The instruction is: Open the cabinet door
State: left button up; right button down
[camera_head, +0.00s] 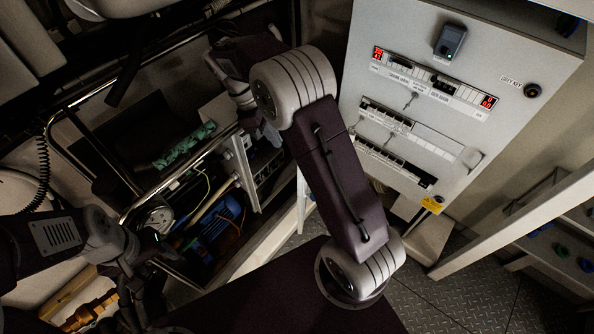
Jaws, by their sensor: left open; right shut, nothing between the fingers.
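A pale grey cabinet (490,55) stands at the upper right, its front facing me. Its front carries a black latch-like fitting (450,41) with a small green light, red displays (488,101), rows of white switches and a round black knob or lock (532,90). The front looks closed; no gap shows. My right arm crosses the middle, and its gripper (263,131) is shut and empty, partly hidden by the arm, left of the cabinet and apart from it. My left gripper (152,247) is open and empty at the lower left, far from the cabinet.
An open metal-railed cart (62,148) with cables, a blue item (228,212) and a green patterned strip (184,146) fills the left. A pale beam (515,222) slants across the right. Dark tread-plate floor (470,291) shows below the cabinet.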

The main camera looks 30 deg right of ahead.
pick_arm(q)
jog(key=shift+w+r+p, duration=0.55)
jog(key=shift+r+p, duration=0.35)
jog(key=shift+p, duration=0.1)
pick_arm(e)
jog(key=w+x, duration=0.1)
jog(key=x, duration=1.6)
jog(key=shift+f, duration=0.25)
jog(key=shift+s+d, duration=0.1)
jog(key=shift+d, duration=0.1)
